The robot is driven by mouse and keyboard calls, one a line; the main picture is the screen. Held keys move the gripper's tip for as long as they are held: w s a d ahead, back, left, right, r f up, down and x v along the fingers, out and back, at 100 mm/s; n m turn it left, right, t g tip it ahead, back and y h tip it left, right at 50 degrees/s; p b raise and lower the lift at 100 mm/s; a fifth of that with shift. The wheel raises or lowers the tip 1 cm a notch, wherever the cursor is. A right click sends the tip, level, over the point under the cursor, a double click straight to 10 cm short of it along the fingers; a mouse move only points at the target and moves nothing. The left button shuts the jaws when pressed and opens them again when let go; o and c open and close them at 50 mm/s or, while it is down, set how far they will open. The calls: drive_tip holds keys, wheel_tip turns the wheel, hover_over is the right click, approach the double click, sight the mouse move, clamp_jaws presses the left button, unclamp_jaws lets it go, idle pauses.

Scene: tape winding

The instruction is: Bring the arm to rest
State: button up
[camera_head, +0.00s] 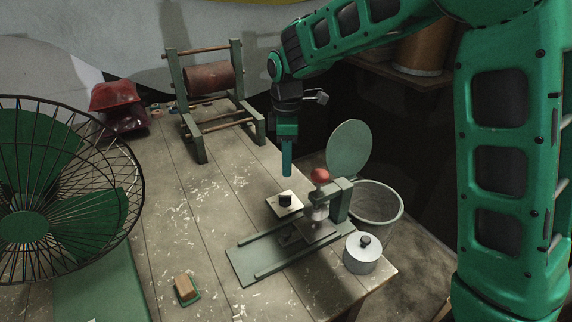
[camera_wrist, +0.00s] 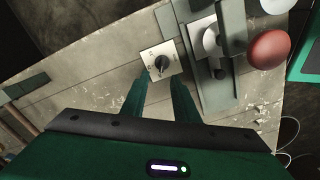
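My gripper (camera_head: 287,172) hangs over the wooden table, fingers pointing down, above and behind a small pale plate (camera_head: 292,210) with a black knob (camera_head: 285,199). In the wrist view my gripper (camera_wrist: 158,82) has its two green fingers apart with nothing between them. The plate (camera_wrist: 151,50) and its knob (camera_wrist: 162,63) lie just beyond the fingertips in that picture. The upper arm reaches in from the right of the head view.
A grey-green press (camera_head: 262,262) with a red ball knob (camera_head: 320,175) stands front right, beside a lidded metal pot (camera_head: 362,262) and an open bin (camera_head: 375,208). A roller stand (camera_head: 190,130) is behind, a caged fan (camera_head: 60,190) left, a brush (camera_head: 184,287) in front.

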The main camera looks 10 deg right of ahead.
drive_tip(key=s+d+r+m, duration=0.3)
drive_tip(key=s+d+m, duration=0.2)
drive_tip(key=d, duration=0.6)
drive_tip(key=s+d+r+m, duration=0.2)
drive_tip(key=s+d+m, duration=0.35)
drive_tip(key=d, duration=0.55)
drive_tip(key=s+d+f+m, duration=0.1)
drive_tip(key=s+d+m, duration=0.4)
drive_tip(key=s, duration=0.6)
drive_tip(key=s+d+f+m, duration=0.1)
drive_tip(key=s+d+m, duration=0.4)
drive_tip(key=s, duration=0.6)
drive_tip(key=shift+s+m, duration=0.4)
drive_tip(key=shift+m, duration=0.85)
drive_tip(key=shift+f, duration=0.1)
